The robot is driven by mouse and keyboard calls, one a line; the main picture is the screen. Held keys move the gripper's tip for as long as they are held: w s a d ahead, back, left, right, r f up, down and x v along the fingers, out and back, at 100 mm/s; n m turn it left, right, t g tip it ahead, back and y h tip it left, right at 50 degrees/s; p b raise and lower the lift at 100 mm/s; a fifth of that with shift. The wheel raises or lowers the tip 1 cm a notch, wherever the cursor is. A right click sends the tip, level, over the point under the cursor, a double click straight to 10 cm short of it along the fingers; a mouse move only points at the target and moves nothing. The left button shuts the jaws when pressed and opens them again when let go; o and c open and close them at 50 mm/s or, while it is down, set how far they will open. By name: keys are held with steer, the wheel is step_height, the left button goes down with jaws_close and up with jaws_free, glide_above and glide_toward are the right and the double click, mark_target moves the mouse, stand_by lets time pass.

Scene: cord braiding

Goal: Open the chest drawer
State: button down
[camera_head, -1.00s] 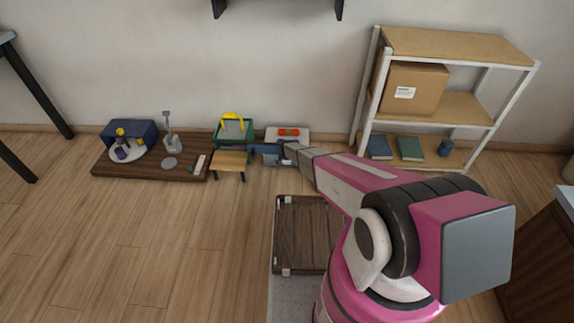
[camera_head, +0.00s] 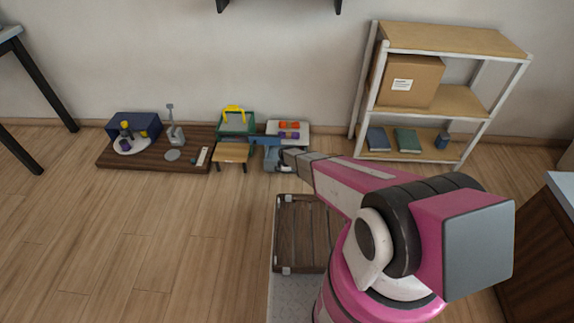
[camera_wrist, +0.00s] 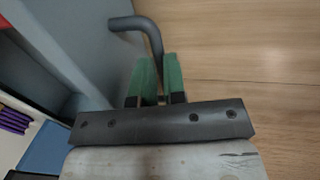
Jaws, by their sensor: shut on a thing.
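In the wrist view, a smooth grey-blue face (camera_wrist: 85,35), which looks like the chest, fills the upper left. A dark bent bar handle (camera_wrist: 128,23) stands out from it. My gripper (camera_wrist: 158,78) has its two green fingers close together at the handle's near end, shut on it. The fingers hide part of the bar. In the head view, a small blue-grey shape (camera_head: 268,151) sits at the end of my arm, in front of the white tray. My arm partly covers this area, so drawer and gripper are hard to separate there, and I cannot tell how far the drawer is out.
The white tray (camera_head: 300,126) holds orange and purple items. A small wooden stool (camera_head: 231,153) and a green box with a yellow handle (camera_head: 234,127) stand to the left. A slatted brown crate (camera_head: 302,258) lies nearer. Floor at the left front is clear.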

steer(key=s, duration=0.6)
steer(key=shift+s+a, duration=0.1)
steer(key=shift+s, duration=0.15)
steer(key=c, duration=1.2)
jaws_free()
steer(key=r, duration=0.3)
steer(key=s+r, duration=0.1)
steer(key=r, duration=0.3)
steer(key=s+r, duration=0.1)
steer(key=r, duration=0.2)
steer(key=shift+r, duration=0.35)
